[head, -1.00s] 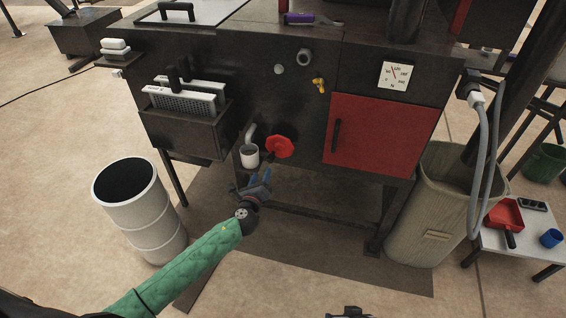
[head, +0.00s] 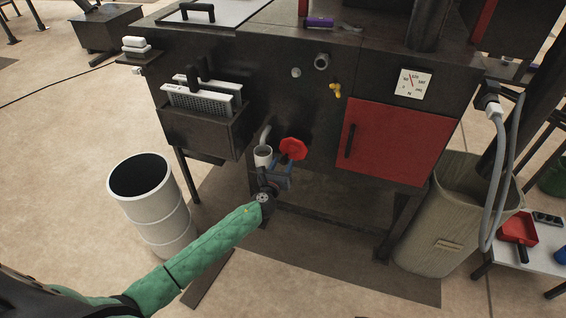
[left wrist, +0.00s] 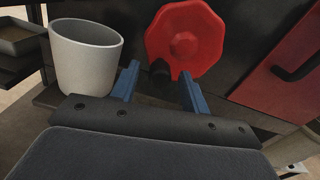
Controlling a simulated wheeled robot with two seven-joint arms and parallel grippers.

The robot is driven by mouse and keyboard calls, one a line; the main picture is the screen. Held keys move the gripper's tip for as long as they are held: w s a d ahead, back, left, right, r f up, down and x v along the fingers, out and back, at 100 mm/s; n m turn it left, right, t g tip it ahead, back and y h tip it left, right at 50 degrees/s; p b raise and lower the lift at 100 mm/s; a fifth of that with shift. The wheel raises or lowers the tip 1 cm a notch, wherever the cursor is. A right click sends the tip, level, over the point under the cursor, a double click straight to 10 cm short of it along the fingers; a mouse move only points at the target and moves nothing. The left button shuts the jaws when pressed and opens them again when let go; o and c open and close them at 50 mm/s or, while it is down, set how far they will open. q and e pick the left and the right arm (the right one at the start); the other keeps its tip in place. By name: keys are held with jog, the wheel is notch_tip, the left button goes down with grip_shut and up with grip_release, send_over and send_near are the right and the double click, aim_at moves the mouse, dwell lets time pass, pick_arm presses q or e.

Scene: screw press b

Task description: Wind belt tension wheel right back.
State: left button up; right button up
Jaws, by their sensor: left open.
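The red wheel (head: 293,149) sits low on the front of the dark machine. It has an octagonal rim and a round hub, and it also shows in the left wrist view (left wrist: 185,38). My left gripper (head: 283,172) is just below and in front of it in the head view. In the left wrist view its two blue fingers (left wrist: 160,88) stand apart, pointing at the wheel's lower part. The fingers are open, and I cannot tell whether they touch the rim. My right gripper is not in view.
A white cup (head: 263,156) stands close left of the wheel and near the left finger in the left wrist view (left wrist: 84,55). A red door (head: 392,140) is to the right. A white barrel (head: 150,205) and a beige bin (head: 440,220) stand on the floor.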

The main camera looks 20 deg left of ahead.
pick_arm(q)
jog(key=shift+w, duration=0.5)
jog(key=c, duration=1)
jog(key=shift+f, duration=0.1)
